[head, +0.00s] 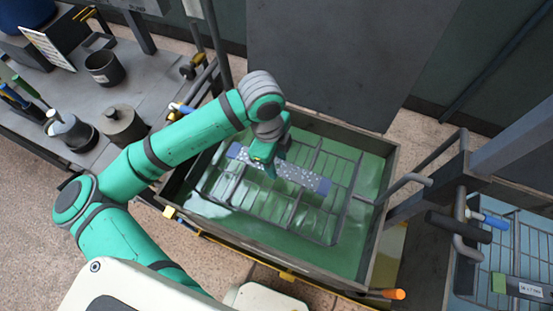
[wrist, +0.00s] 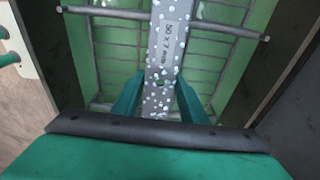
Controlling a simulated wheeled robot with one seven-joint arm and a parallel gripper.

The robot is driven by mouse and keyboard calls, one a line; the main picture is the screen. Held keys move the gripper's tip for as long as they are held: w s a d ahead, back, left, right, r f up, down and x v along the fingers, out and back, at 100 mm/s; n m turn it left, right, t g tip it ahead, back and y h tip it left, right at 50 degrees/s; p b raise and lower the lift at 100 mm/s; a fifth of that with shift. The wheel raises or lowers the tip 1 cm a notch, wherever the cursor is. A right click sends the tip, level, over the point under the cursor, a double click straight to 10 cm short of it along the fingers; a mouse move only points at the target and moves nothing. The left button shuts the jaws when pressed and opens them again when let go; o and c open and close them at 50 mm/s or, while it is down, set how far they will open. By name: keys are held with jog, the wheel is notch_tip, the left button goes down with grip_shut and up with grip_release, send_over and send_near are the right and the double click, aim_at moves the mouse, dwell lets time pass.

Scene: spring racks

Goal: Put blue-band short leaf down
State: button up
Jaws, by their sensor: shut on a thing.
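The short leaf (head: 292,173) is a flat grey bar speckled with pale drops or bubbles, with blue bands at its ends. In the head view it lies across the middle of a tank (head: 388,185) that holds green liquid and a wire rack (head: 335,212). My gripper (head: 264,168) is shut on the leaf, left of its middle. In the wrist view the fingers (wrist: 160,98) pinch the leaf (wrist: 167,45) from both sides, and stamped lettering shows on it. I cannot tell whether the leaf touches the rack.
A second tank with blue liquid and a rack (head: 530,245) stands at the right. A handle with an orange grip (head: 393,294) is at the green tank's front right corner. A grey bench (head: 150,75) with a dark cup (head: 104,68) and weights is at the left.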

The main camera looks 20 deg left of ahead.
jog(key=shift+f, duration=0.1)
jog(key=o, duration=1.4)
notch_tip(320, 180, up, 13)
jog(key=a, duration=0.1)
jog(key=shift+a, duration=0.25)
jog(key=shift+f, duration=0.1)
